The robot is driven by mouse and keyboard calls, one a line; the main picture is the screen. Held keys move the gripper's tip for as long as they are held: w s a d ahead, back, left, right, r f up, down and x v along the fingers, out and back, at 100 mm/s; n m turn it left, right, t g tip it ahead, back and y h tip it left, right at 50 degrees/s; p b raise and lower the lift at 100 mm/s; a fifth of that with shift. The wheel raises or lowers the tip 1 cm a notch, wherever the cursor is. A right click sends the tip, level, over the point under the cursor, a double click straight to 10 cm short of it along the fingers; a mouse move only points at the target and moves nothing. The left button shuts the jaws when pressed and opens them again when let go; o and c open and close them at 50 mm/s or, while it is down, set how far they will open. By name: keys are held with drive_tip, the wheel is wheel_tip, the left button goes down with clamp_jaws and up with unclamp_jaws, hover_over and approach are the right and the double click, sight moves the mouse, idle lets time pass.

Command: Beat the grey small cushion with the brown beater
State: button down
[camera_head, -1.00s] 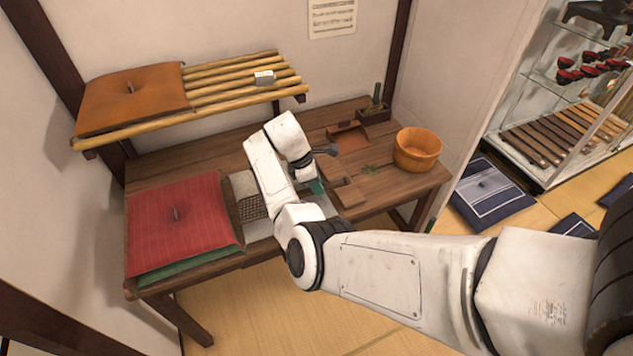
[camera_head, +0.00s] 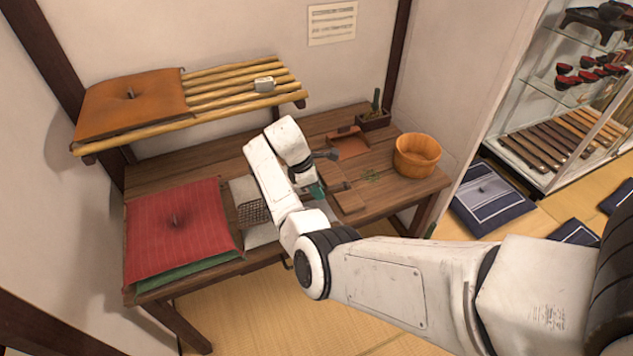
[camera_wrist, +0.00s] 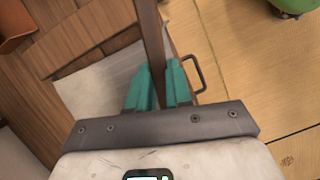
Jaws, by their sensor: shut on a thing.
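The grey small cushion (camera_head: 241,187) lies on the wooden table, right of the red cushion, partly hidden by my arm. The brown beater's woven head (camera_head: 253,211) shows over the cushion; I cannot tell whether it touches. My gripper (camera_head: 318,190) is over the table, right of the cushion, largely hidden behind my wrist. In the wrist view, the teal fingers of my gripper (camera_wrist: 160,82) are shut on the beater's brown handle (camera_wrist: 150,35), which runs up out of the picture. The beater's head is out of that view.
A red cushion (camera_head: 178,220) lies on a green one (camera_head: 185,268) at the table's left. An orange cushion (camera_head: 125,103) rests on the bamboo shelf (camera_head: 225,90) above. A wooden tub (camera_head: 417,155) stands at the right. Wooden boards (camera_head: 338,175) lie near my gripper.

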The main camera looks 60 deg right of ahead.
wheel_tip(320, 180, down, 3)
drive_tip(key=shift+f+b, duration=0.15)
drive_tip(key=shift+b, duration=0.45)
wheel_tip(320, 180, up, 11)
drive_tip(key=p, duration=0.6)
drive_tip(key=shift+f, duration=0.15)
